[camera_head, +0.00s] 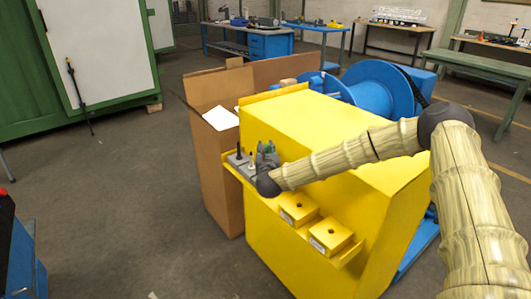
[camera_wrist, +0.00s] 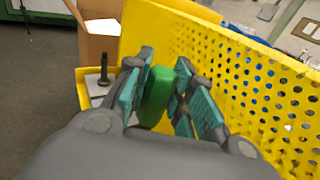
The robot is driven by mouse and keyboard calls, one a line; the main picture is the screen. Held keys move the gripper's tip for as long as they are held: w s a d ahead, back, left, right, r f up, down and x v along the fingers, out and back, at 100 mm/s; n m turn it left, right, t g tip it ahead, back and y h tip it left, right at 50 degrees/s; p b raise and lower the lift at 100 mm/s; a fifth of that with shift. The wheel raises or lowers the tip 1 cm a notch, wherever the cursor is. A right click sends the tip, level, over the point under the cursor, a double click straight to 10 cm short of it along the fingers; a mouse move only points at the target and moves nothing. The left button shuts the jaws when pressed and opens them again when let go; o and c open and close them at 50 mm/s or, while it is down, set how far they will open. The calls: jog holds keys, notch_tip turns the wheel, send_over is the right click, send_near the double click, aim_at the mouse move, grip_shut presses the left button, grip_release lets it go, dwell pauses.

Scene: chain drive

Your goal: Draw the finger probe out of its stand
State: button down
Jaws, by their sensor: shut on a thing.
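The finger probe shows as a thick green handle (camera_wrist: 158,96) between the teal-padded fingers of my gripper (camera_wrist: 160,92) in the wrist view. The fingers are shut on it from both sides. In the head view a bit of the green handle (camera_head: 269,149) shows at my gripper (camera_head: 266,158), over the yellow guard's ledge. The probe's lower end and its stand are hidden by my gripper, so I cannot tell whether the probe still sits in the stand.
A grey block (camera_head: 238,161) with upright pegs stands on the ledge beside my gripper; a black peg (camera_wrist: 103,72) shows in the wrist view. Two yellow boxes (camera_head: 298,208) (camera_head: 330,235) sit on the ledge. A cardboard box (camera_head: 212,160) stands left.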

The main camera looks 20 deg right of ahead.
jog(key=shift+r, duration=1.2)
